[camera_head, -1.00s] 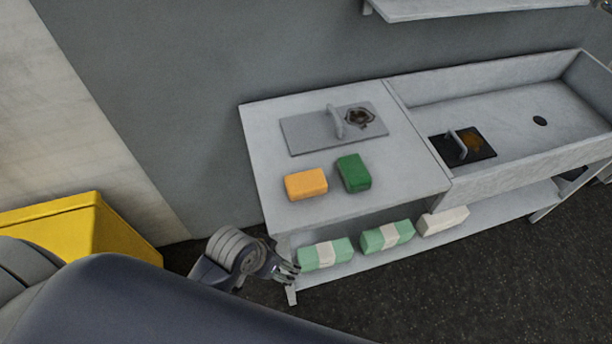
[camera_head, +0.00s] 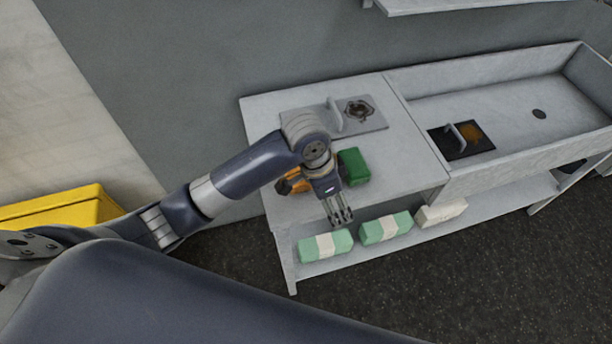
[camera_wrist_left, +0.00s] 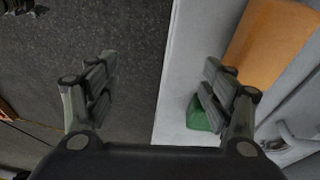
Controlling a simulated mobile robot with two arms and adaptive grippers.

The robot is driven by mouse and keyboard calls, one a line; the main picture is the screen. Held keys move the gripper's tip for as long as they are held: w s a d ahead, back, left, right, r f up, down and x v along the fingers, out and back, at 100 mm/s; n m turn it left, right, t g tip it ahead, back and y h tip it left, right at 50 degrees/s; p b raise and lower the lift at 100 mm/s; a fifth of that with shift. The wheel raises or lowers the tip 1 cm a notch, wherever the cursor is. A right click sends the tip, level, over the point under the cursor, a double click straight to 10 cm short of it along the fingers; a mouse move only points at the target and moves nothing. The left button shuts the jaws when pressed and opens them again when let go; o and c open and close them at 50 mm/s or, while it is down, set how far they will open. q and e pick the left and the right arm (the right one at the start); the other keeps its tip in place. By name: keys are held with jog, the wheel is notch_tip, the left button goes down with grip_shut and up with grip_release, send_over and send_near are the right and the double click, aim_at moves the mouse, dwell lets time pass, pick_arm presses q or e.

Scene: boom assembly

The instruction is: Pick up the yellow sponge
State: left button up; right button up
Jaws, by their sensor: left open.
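The yellow sponge, which looks orange, lies on the metal table; in the head view my left wrist covers most of it and a part (camera_head: 296,183) shows at the left. In the left wrist view the sponge (camera_wrist_left: 272,42) shows at the upper right, beyond the right finger. My left gripper (camera_head: 341,219) is over the table's front edge, in front of the sponge, pointing down. It also shows in the left wrist view (camera_wrist_left: 155,85), open with nothing between its fingers. My right gripper is not in view.
A green sponge (camera_head: 354,166) lies just right of the yellow one. A metal plate with a handle (camera_head: 372,122) lies behind them. A sink (camera_head: 500,100) adjoins on the right. Wrapped green packs (camera_head: 325,246) and a white pack (camera_head: 440,213) sit on the lower shelf (camera_head: 480,211).

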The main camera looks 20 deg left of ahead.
aim_at(302, 187)
pick_arm(q)
jog(key=w+a+r+g+y, duration=0.1)
jog(key=w+a+r+y, duration=0.2)
jog(key=w+a+r, duration=0.45)
jog(key=shift+m, duration=0.3)
jog(key=f, duration=0.1)
jog(key=f+p, duration=0.1)
jog(key=f, duration=0.3)
jog(key=shift+w+a+f, duration=0.25)
jog(key=shift+w, duration=0.1)
jog(key=f+p, duration=0.1)
jog(key=f, duration=0.1)
jog(key=s+f+p, duration=0.1)
jog(key=f, duration=0.1)
jog(key=shift+s+a+p, duration=0.1)
jog(key=shift+a+p, duration=0.2)
jog(key=shift+f, duration=0.65)
jog(key=c, duration=1)
jog(key=shift+c, duration=0.2)
jog(key=shift+r, duration=0.15)
